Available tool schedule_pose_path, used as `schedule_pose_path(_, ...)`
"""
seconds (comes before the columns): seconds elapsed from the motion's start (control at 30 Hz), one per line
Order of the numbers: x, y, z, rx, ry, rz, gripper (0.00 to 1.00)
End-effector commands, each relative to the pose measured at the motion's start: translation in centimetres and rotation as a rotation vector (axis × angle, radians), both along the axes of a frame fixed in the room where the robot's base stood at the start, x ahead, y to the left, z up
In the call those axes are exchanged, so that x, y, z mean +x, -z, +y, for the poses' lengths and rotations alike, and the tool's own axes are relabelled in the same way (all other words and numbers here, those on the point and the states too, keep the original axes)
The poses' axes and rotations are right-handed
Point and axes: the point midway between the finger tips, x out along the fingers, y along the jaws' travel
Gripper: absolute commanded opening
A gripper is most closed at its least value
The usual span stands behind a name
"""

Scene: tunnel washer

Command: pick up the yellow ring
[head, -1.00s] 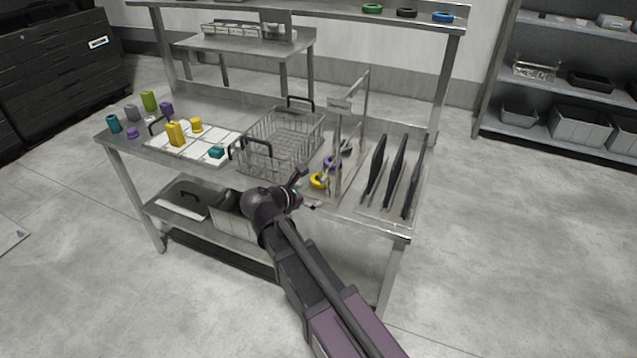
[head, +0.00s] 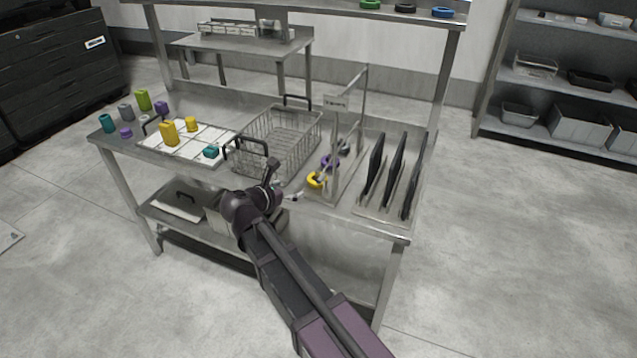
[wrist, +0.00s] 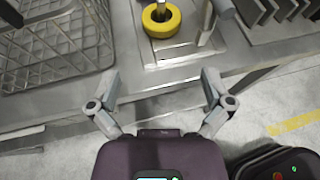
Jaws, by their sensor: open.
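The yellow ring (head: 315,181) is near the front edge of the metal table, at the front of a stand with a upright frame. In the wrist view the yellow ring (wrist: 160,24) is at the top centre, with a thin rod at its middle. A purple ring (head: 329,161) is just behind it. My gripper (head: 284,184) is open and empty, in front of the table edge and left of the yellow ring. In the wrist view my gripper (wrist: 160,80) has its fingers spread wide, with the ring ahead, apart from both fingertips.
A wire basket (head: 280,142) stands left of the ring stand. A rack with upright dark plates (head: 394,172) stands to the right. A white tiled tray (head: 190,146) with yellow and teal pieces is at the left. The table's front edge (wrist: 140,103) runs beneath my fingers.

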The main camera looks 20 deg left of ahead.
Motion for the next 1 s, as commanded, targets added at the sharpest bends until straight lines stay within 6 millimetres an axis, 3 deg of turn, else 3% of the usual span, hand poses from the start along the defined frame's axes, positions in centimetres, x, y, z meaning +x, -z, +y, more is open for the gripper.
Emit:
schedule_pose_path(0.4,5.2,2.5,-1.5,0.001,0.000,0.001,1.00)
schedule_pose_path(1.0,6.2,2.8,-1.9,0.001,-0.002,0.000,1.00)
